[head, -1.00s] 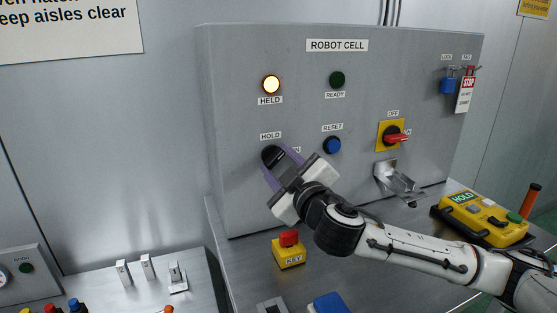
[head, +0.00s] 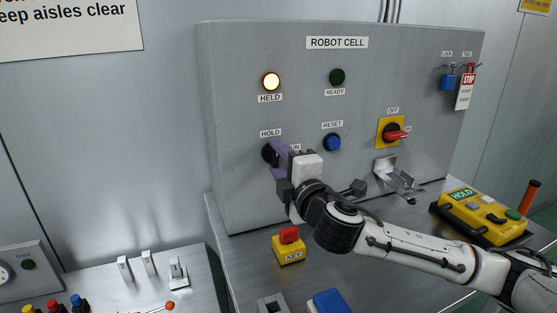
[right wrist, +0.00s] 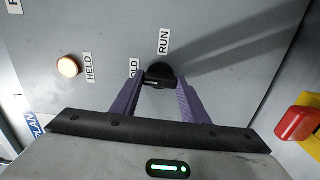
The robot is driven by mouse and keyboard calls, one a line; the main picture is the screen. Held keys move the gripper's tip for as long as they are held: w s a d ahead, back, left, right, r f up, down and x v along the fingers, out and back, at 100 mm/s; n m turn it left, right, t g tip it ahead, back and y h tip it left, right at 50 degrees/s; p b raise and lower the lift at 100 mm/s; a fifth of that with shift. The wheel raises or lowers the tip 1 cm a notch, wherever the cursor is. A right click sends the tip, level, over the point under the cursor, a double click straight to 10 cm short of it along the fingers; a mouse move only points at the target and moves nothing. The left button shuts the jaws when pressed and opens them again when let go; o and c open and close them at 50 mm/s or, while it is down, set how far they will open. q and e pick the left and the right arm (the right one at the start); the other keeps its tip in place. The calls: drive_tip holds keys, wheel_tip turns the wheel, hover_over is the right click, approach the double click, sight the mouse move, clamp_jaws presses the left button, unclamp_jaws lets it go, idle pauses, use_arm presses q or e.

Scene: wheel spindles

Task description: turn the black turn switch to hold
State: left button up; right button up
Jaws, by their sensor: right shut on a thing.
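The black turn switch (head: 269,154) is on the grey panel, below the HOLD label (head: 270,133). A RUN label (right wrist: 163,41) shows beside it in the right wrist view. My right gripper (head: 274,158) reaches it from the right and is shut on it. In the right wrist view the purple fingers stand on both sides of the dark knob (right wrist: 160,74). One finger covers part of the HOLD label. The fingers hide part of the switch, so I cannot tell exactly where it points. My left gripper is not in view.
The HELD lamp (head: 271,81) is lit and the READY lamp (head: 337,77) is dark. A blue RESET button (head: 332,142) and a red switch (head: 396,135) are to the right. A yellow KEY box with a red top (head: 289,245) stands below my wrist.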

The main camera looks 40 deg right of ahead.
drive_tip(key=shift+r+n, duration=0.1)
drive_tip(key=shift+n, duration=0.2)
idle(0.4)
drive_tip(key=o, duration=1.1)
drive_tip(key=shift+c, duration=0.2)
